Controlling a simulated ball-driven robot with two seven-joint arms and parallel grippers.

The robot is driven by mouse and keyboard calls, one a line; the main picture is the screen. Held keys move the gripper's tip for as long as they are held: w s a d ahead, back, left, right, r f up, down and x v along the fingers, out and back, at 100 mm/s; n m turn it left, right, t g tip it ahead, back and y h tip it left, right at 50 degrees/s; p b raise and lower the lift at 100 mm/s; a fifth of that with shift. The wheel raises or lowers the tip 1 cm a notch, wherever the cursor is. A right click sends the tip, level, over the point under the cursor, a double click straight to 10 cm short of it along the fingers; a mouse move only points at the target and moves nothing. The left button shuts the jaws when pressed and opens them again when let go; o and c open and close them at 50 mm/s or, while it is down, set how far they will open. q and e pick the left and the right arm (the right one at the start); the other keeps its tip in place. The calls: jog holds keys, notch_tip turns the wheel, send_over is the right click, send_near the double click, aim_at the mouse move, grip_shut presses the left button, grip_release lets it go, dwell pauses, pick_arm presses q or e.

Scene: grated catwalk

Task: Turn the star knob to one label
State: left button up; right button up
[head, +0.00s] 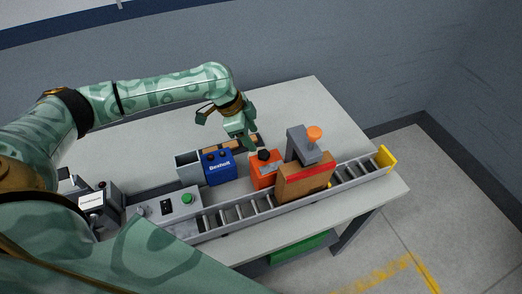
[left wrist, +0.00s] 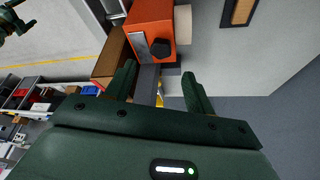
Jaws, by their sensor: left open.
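The black star knob (head: 264,155) sits on an orange box (head: 264,173) on the table. In the left wrist view the knob (left wrist: 160,50) is on the box's face (left wrist: 153,14), beside a small grey plate. I cannot read any labels around it. My left gripper (head: 240,130) is open and empty, above and just behind the orange box. In the left wrist view its two fingers (left wrist: 160,90) are spread, with the knob beyond them, apart from it. A dark green shape at that view's top left looks like my right gripper (left wrist: 14,20); its jaws are unclear.
A blue box (head: 219,168) stands left of the orange box. A roller conveyor (head: 348,178) runs along the front. The table's back right (head: 310,95) is clear.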

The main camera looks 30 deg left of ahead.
aim_at(263, 153)
pick_arm(q)
jog(key=b+x, duration=0.1)
jog(key=x, duration=0.6)
jog(key=shift+d+f, duration=0.1)
jog(key=shift+f, duration=0.2)
jog(key=shift+c, duration=0.3)
jog(key=c, duration=0.9)
